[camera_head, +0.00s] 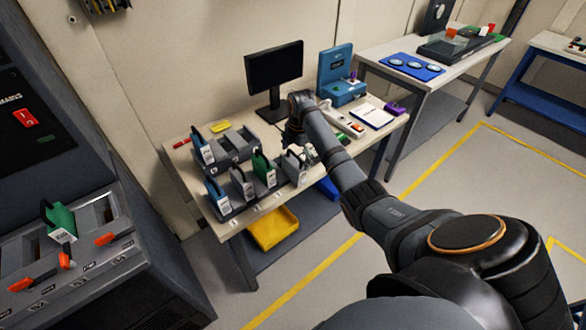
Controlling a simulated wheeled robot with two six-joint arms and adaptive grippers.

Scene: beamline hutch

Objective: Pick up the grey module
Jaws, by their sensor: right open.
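A grey module (294,168) with a white label stands upright at the right end of the front rack on the table. Another grey-looking module (241,184) stands further left in the same rack, between a blue one (216,196) and a green one (264,169). My right gripper (309,153) is open, just beside and above the right-hand grey module. At this size I cannot tell whether its fingers touch or surround the module. The wrist of my right arm hides part of the area behind it. My left gripper is not in view.
A rear rack (234,148) holds another blue module (203,147). A black monitor (274,72) and an open blue case (340,82) stand behind. A yellow bin (273,230) sits below the table. A dark console (100,270) with a green module (61,222) stands at left.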

